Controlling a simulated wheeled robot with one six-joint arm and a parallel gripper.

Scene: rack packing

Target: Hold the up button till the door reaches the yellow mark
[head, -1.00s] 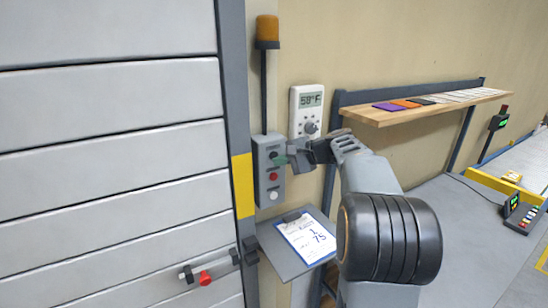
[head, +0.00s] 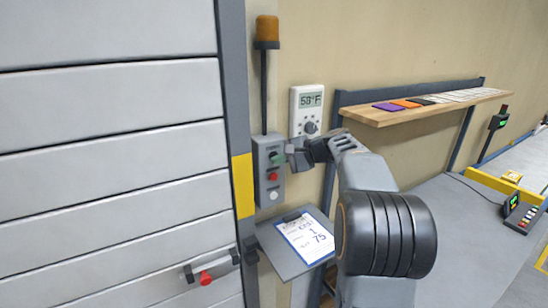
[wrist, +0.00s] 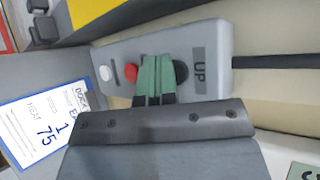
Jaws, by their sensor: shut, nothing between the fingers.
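The grey control box (head: 268,185) is on the wall right of the door post, with a dark button at the top, a red button (head: 273,176) and a white button (head: 273,196). In the wrist view the dark up button (wrist: 181,72) sits beside the "UP" label (wrist: 199,72), partly hidden by my green fingertips. My gripper (head: 281,159) is shut and empty at the up button; I cannot tell whether it presses. The ribbed grey door (head: 110,155) has a red-knobbed handle (head: 205,278) low down. The yellow mark (head: 243,186) is on the post.
An amber beacon (head: 267,29) stands above the box. A thermostat (head: 308,108) is to the right. A clipboard (head: 306,236) lies on a small shelf below. A wooden shelf (head: 430,108) juts out at right.

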